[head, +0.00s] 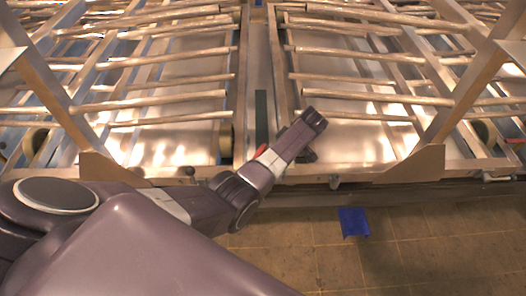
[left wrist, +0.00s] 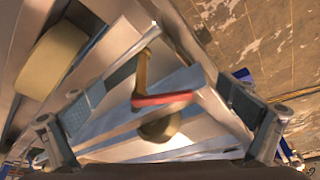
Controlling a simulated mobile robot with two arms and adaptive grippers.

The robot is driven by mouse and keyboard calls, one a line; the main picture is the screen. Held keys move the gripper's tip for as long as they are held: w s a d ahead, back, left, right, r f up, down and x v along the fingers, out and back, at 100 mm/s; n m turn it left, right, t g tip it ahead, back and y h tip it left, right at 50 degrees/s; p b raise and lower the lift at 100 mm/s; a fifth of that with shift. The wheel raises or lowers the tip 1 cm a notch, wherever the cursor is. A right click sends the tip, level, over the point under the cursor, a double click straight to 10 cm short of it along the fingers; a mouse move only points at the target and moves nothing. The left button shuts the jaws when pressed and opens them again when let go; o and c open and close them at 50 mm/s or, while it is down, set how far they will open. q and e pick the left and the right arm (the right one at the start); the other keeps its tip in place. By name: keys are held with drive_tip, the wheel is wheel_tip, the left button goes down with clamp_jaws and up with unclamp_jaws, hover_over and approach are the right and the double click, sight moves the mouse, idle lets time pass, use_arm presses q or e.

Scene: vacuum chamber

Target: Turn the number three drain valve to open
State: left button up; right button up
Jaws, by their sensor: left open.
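A drain valve with a red lever handle (left wrist: 165,98) and a brass-coloured stem (left wrist: 140,76) is in the middle of the left wrist view, under a metal frame. I cannot read a number on it. In the head view, a bit of the red handle (head: 262,150) shows beside my left wrist. My left gripper (left wrist: 172,88) is open, with one finger on each side of the red handle in the picture. It holds nothing, and I cannot tell whether a finger touches the handle. In the head view its fingers are mostly hidden by the wrist.
Metal racks with long tubes (head: 360,56) fill the far side, above a metal front rail (head: 330,172). A pale round roller (left wrist: 52,60) is at upper left in the wrist view. A blue piece (head: 353,222) is below the rail. The tiled floor (head: 420,250) at right is clear.

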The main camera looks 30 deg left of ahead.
use_arm(q)
drive_tip(key=shift+s+d, duration=0.2)
drive_tip(key=shift+d, duration=1.95)
